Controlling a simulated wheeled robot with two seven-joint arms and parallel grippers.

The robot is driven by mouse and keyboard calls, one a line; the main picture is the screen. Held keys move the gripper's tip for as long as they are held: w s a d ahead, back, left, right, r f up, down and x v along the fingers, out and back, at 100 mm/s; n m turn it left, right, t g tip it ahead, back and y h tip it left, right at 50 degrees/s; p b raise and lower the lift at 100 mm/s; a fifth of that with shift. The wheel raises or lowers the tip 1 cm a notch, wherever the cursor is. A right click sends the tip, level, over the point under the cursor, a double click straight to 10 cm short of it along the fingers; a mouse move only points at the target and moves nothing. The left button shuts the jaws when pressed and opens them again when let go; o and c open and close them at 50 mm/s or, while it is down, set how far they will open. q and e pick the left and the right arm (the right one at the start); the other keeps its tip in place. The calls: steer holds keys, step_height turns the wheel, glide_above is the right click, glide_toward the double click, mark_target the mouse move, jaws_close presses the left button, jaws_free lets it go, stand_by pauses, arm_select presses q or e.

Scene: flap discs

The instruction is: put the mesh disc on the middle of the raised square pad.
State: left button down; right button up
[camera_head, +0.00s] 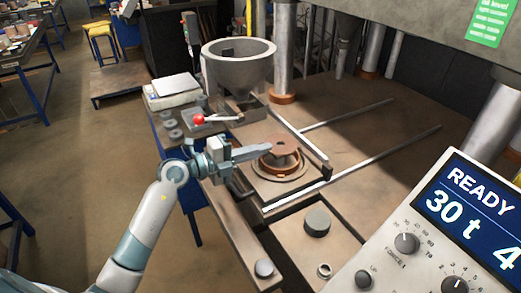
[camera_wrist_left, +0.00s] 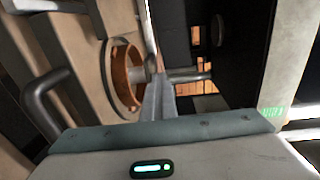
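The disc is roughly level and appears above a brown ring (camera_head: 263,166). The ring stands on the raised square pad (camera_head: 262,188) and hides the pad's middle. In the left wrist view, the ring (camera_wrist_left: 122,85) lies beside my narrow left fingers (camera_wrist_left: 160,100); I cannot make out the disc clearly there. My right gripper is not in view.
A grey hopper (camera_head: 238,62) and a red-knobbed lever (camera_head: 199,119) stand behind the arm. Metal rails (camera_head: 330,178) run past the pad. A dark round block (camera_head: 317,221) is in front. A control panel (camera_head: 455,225) fills the lower right. Press columns (camera_head: 284,50) rise behind.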

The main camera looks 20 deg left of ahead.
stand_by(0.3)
arm_select(q)
steer(key=shift+f, duration=0.25)
stand_by(0.6)
steer(key=c, duration=2.2)
jaws_free()
steer(key=shift+f, duration=0.1)
steer(key=shift+s+f, duration=0.1)
steer(key=shift+d, duration=0.1)
steer(key=shift+f, duration=0.15)
steer(key=shift+s, duration=0.1)
